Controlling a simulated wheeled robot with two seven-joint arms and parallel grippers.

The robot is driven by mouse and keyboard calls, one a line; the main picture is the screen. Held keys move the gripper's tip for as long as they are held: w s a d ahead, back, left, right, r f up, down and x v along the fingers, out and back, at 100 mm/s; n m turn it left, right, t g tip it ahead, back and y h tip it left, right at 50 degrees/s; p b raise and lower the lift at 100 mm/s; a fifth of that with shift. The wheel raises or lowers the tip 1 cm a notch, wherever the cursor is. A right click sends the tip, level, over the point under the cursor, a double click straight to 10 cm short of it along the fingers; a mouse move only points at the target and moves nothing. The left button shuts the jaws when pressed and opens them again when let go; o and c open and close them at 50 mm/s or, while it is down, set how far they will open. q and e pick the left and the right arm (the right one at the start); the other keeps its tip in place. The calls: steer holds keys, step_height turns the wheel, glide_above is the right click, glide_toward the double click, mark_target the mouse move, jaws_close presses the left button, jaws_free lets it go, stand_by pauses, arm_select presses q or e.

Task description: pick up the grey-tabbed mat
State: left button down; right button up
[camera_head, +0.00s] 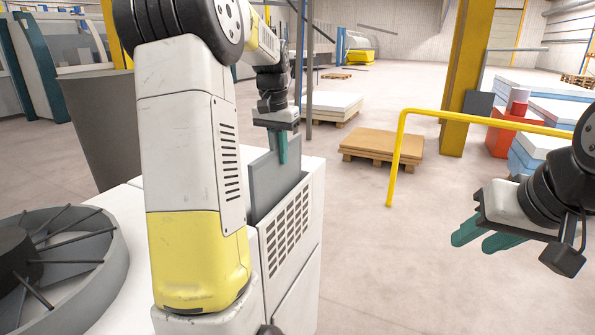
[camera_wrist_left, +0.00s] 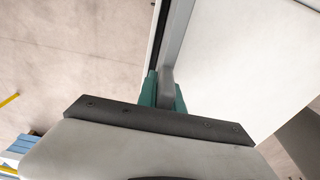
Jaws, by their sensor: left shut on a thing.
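A flat grey panel (camera_head: 277,182), apparently the grey-tabbed mat, stands upright at the top of a white cabinet with a slotted front. My left gripper (camera_head: 282,160) is at the panel's top edge, its teal fingers pointing down. In the left wrist view the fingers (camera_wrist_left: 166,88) are shut on a grey tab (camera_wrist_left: 167,78), one on each side. The panel's lower part is hidden by the cabinet. My right gripper (camera_head: 484,237) is off at the right, away from the panel, with its teal fingers apart and nothing visible between them.
The white cabinet (camera_head: 288,235) has a vented face. A round grey spoked wheel (camera_head: 75,245) lies at the left. A yellow rail (camera_head: 397,150) stands between the cabinet and my right gripper. A brown stack on a pallet (camera_head: 383,142) is behind. The floor between is clear.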

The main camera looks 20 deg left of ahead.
arm_select(q)
step_height(320, 180, up, 20)
steer(key=shift+f, duration=0.3)
stand_by(0.4)
